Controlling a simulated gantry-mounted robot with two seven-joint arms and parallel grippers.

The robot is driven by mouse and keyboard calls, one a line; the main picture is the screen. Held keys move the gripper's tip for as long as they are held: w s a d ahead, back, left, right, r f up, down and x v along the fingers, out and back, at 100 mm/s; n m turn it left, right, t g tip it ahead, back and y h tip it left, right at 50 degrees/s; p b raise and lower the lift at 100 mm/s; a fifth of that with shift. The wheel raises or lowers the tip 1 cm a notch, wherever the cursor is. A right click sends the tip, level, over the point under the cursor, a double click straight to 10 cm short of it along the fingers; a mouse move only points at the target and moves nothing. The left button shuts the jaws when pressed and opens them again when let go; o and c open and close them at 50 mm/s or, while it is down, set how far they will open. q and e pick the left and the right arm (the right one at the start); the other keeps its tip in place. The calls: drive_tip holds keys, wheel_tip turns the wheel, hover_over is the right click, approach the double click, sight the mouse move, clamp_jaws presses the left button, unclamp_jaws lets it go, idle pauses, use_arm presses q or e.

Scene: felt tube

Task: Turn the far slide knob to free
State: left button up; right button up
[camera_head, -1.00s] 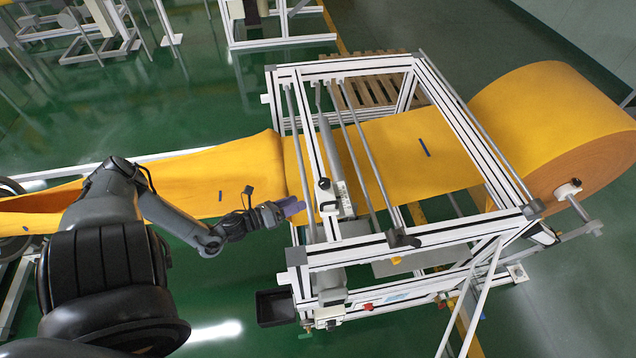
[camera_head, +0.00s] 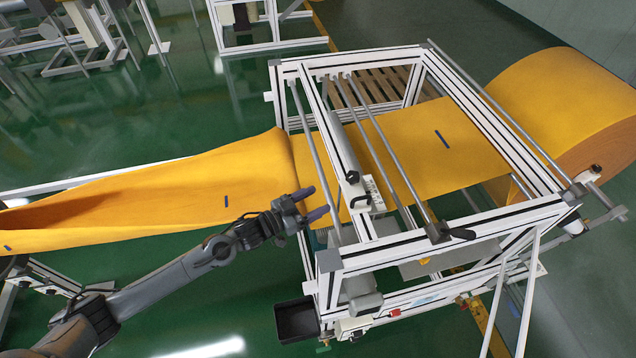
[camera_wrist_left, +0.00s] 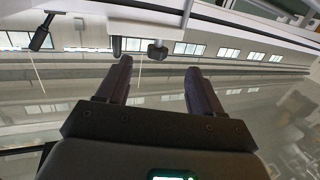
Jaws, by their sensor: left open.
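A round black knob (camera_head: 352,177) sits on the white crossbar of the frame, with a small dark lever and a pale label plate (camera_head: 374,193) beside it. A black handle (camera_head: 462,234) is on the near rail, farther right. I cannot tell for sure which one is the far slide knob. My left gripper (camera_head: 313,203) is open and empty, left of the crossbar and apart from the knob. In the left wrist view, a grey knob (camera_wrist_left: 157,51) shows beyond and between the open fingers, and a black lever (camera_wrist_left: 41,33) hangs at upper left.
The white frame (camera_head: 500,228) carries several metal rollers. Yellow felt (camera_head: 150,200) runs through it to the large roll (camera_head: 565,95). A black bin (camera_head: 296,320) hangs at the frame's lower left corner. Green floor is free in front.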

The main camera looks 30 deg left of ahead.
sight(347, 179)
use_arm(q)
drive_tip(key=shift+h, duration=0.3)
drive_tip(key=r+x, duration=0.1)
drive_tip(key=x, duration=0.7)
drive_tip(key=r+p+x, duration=0.1)
drive_tip(key=x, duration=0.3)
drive_tip(key=shift+a+r, duration=0.1)
drive_tip(key=shift+r, duration=0.2)
drive_tip(key=shift+x, duration=0.75)
use_arm(e)
drive_tip(key=shift+d+r, duration=0.3)
drive_tip(key=shift+r, duration=0.05)
use_arm(q)
drive_tip(key=shift+f, duration=0.1)
